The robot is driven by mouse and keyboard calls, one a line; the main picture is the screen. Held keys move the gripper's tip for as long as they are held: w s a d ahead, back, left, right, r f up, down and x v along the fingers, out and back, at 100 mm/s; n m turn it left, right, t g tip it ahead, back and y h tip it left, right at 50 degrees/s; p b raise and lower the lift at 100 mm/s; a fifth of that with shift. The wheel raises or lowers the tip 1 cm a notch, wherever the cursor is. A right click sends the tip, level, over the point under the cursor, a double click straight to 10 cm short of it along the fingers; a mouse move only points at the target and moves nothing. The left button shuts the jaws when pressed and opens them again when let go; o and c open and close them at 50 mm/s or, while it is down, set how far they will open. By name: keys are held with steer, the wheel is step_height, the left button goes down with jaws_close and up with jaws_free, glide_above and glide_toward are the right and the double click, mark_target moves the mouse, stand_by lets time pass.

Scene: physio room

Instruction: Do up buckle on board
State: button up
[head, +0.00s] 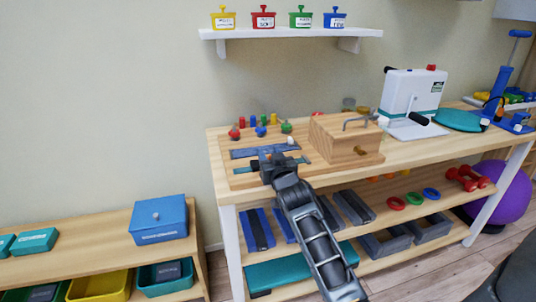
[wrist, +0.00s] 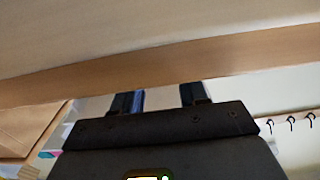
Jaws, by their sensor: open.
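A wooden board (head: 243,181) lies on the left end of the workbench. It carries a wide dark blue strip (head: 250,153) and a thin teal strip (head: 303,160) in front of it. My gripper (head: 274,157) is over the board, close to these strips, and covers the middle of the teal one. The buckle cannot be made out; my gripper may hide it. In the wrist view my gripper (wrist: 162,97) has its two dark fingers apart, with no held thing visible between them. A narrow blue patch shows beside the left finger; I cannot tell what it is.
Several coloured knobs and pegs (head: 286,128) stand along the board's back. A wooden box with a metal handle (head: 332,147) is close on the right. Beyond it stands a white device with a crank (head: 410,95). A shelf (head: 290,33) with small pots hangs above.

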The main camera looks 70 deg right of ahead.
steer(key=b+v, duration=0.1)
steer(key=v, duration=0.5)
stand_by(0.5)
steer(key=s+a+f+n+t+y+p, duration=0.1)
steer(key=s+a+f+n+y, duration=0.15)
steer(key=a, duration=0.55)
steer(key=s+a+f+n+t+y, duration=0.1)
steer(key=s+a+y, duration=0.15)
steer(key=a, duration=0.55)
steer(key=s+a+f+n+t+y+p, duration=0.1)
steer(key=s+a+n+y, duration=0.15)
steer(key=a, duration=0.55)
steer(key=s+a+r+n+y, duration=0.2)
steer(key=s+a+r+y, duration=0.1)
steer(key=s+a, duration=0.4)
steer(key=s+a+r+n+y+p, duration=0.1)
steer(key=s+a+r+y, duration=0.2)
steer(key=s+a+r, duration=0.2)
steer(key=s+a, duration=0.3)
steer(key=s, duration=0.2)
steer(key=shift+s+n, duration=0.2)
steer(key=shift+n, duration=0.2)
steer(key=shift+f, duration=0.1)
